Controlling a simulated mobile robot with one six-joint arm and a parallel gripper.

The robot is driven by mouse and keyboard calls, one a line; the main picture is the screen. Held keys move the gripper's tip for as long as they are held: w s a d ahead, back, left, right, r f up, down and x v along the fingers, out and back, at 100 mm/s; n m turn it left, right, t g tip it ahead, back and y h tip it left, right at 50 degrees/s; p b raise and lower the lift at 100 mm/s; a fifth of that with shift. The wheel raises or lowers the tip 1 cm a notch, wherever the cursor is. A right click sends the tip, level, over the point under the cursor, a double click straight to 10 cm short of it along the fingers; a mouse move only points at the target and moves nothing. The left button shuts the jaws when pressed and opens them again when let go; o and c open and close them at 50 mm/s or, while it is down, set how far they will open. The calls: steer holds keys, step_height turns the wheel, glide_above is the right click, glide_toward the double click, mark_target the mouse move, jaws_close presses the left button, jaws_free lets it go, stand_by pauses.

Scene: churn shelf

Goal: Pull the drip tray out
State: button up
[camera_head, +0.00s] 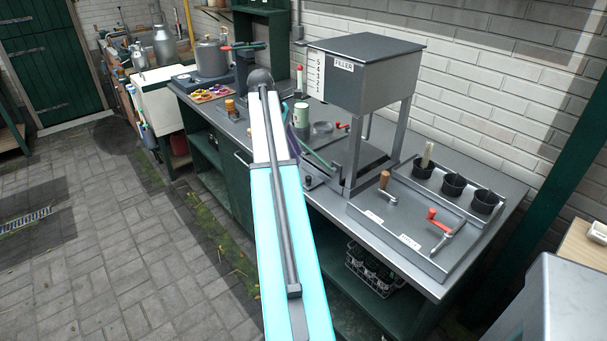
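The grey filler (370,75), a box on legs with a number scale, stands on the long metal bench. Between its legs is a low dark flat surface (362,160); I cannot tell whether this is the drip tray or its base. My own white and cyan arm rises through the middle of the view and bends at a dark round joint, covering part of the bench left of the filler. I cannot make out my gripper; the far end of the arm is hidden behind its nearer links. A thin green rod or hose (318,156) shows just right of the arm.
A shallow metal tray (392,228) with a wooden-handled and a red-handled lever lies right of the filler, near black cups (453,185). A crate of bottles (372,268) sits on the lower shelf. The paved floor at left is clear.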

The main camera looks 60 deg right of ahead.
mark_target(307, 177)
steer(key=shift+p+x, duration=0.8)
steer(key=shift+x, duration=3.85)
